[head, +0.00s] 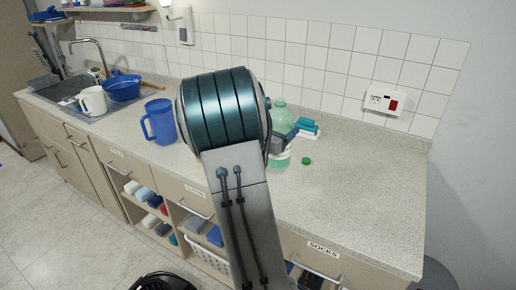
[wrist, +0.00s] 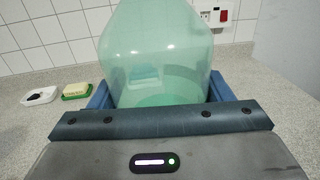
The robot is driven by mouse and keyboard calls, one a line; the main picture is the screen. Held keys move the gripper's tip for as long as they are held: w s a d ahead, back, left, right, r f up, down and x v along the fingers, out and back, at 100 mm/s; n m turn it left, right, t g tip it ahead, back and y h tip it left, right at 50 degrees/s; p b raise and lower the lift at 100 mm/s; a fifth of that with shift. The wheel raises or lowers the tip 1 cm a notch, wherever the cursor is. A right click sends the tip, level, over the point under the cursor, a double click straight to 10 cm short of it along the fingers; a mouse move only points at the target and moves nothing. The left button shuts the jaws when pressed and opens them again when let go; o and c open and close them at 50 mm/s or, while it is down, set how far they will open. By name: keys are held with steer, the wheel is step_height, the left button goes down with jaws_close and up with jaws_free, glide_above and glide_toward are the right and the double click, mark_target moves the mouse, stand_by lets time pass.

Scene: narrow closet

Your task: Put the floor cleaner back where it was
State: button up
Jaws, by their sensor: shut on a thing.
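A translucent green bottle (head: 281,119), which I take to be the floor cleaner, is upright over the worktop, partly hidden behind my arm in the head view. In the wrist view the bottle (wrist: 158,45) fills the space between the blue fingers of my gripper (wrist: 160,90). My gripper (head: 283,143) is shut on it. Its lower part is light green; I cannot tell whether its base touches the worktop. A small green cap (head: 306,161) lies on the worktop to its right.
The speckled worktop (head: 365,205) is clear at the right. Blue sponges (head: 307,126) lie behind the bottle. In the wrist view, a yellow soap on green (wrist: 76,91) and a white dish (wrist: 40,96) lie left.

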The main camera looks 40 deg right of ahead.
steer(key=w+a+f+p, duration=0.1)
steer(key=w+f+p, duration=0.2)
steer(key=w+f, duration=0.5)
steer(key=shift+a+f, duration=0.35)
steer(key=shift+f, duration=0.1)
steer(key=shift+w, duration=0.15)
steer(key=shift+f, duration=0.1)
steer(key=o, duration=1.1)
steer(key=shift+f, duration=0.15)
steer(key=o, duration=0.3)
steer(key=shift+o, duration=0.2)
